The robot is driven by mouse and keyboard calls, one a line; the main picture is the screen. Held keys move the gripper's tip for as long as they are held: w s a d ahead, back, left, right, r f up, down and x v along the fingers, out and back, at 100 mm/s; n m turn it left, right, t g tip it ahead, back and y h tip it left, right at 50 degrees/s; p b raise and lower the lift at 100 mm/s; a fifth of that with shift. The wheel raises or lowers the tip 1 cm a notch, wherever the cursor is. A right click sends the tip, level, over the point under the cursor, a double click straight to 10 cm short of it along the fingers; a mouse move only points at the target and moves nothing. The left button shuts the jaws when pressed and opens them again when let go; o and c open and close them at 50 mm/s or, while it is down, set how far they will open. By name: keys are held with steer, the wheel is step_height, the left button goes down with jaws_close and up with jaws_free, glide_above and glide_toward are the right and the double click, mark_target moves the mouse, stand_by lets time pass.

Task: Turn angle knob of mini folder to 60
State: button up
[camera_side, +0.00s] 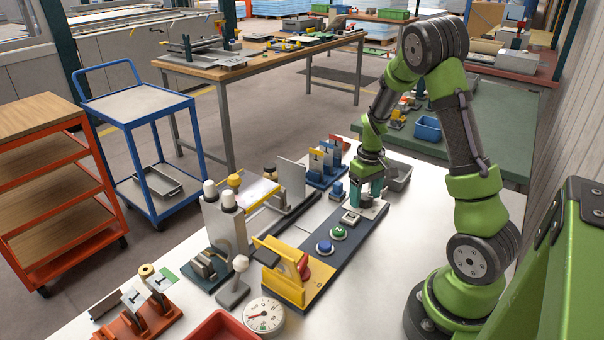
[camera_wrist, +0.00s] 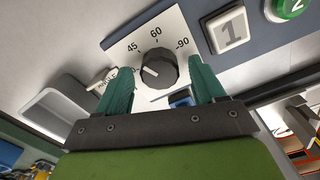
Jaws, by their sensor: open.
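The angle knob (camera_wrist: 160,68) is a dark round knob on a white plate (camera_wrist: 171,21) marked 45, 60 and 90. Its short white pointer line sits on the knob's left part, directed roughly left, not at 60; the exact value is unclear. My gripper (camera_wrist: 161,66) is open, with one teal finger on each side of the knob. A gap shows between knob and each finger in the wrist view. In the side view my gripper (camera_side: 364,190) points down at the far end of the mini folder's dark blue base (camera_side: 316,275); the knob is mostly hidden there.
Beside the plate are a white square button marked 1 (camera_wrist: 228,32) and a green button (camera_wrist: 291,5). A blue button (camera_side: 325,246) and yellow bending part (camera_side: 280,262) lie nearer the camera. A grey tray (camera_side: 398,175) stands close behind my gripper.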

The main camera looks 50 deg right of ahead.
steer(key=c, duration=1.1)
steer(key=shift+o, duration=0.2)
steer(key=shift+m, duration=0.3)
steer(key=m, duration=0.4)
steer(key=shift+m, duration=0.3)
steer(key=shift+d+m, duration=0.1)
steer(key=shift+m, duration=2.2)
steer(key=o, duration=1.1)
steer(key=shift+c, duration=0.2)
